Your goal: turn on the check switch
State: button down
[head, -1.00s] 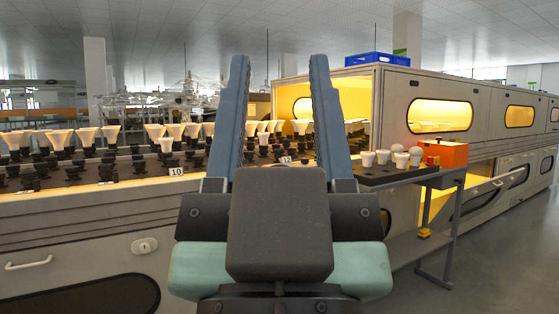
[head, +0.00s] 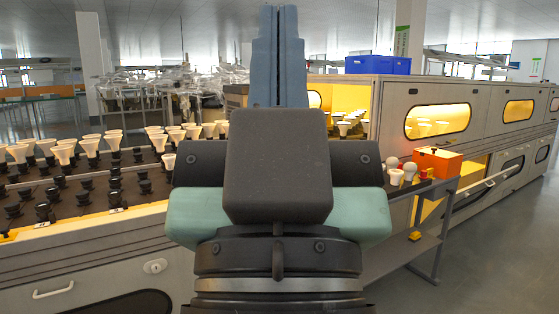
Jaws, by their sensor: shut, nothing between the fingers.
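My gripper (head: 279,10) stands upright in the middle of the head view, its two blue fingers together and empty. An orange box (head: 438,161) with a small dark part on top sits on the side shelf at the right. A small red and yellow piece (head: 425,174) is beside it. I cannot tell which part is the check switch. My gripper is left of the box and apart from it in the picture. My gripper hides part of the machine behind it.
White bulbs (head: 396,177) stand on the shelf left of the orange box. Rows of white bulbs (head: 90,145) and black sockets fill the long rack at left. A lit oven cabinet (head: 440,90) with a blue crate (head: 377,65) on top runs along the right. The floor (head: 500,240) at right is open.

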notch_tip(320, 180, up, 37)
jog(key=p, duration=3.4)
jog(key=shift+w, duration=0.1)
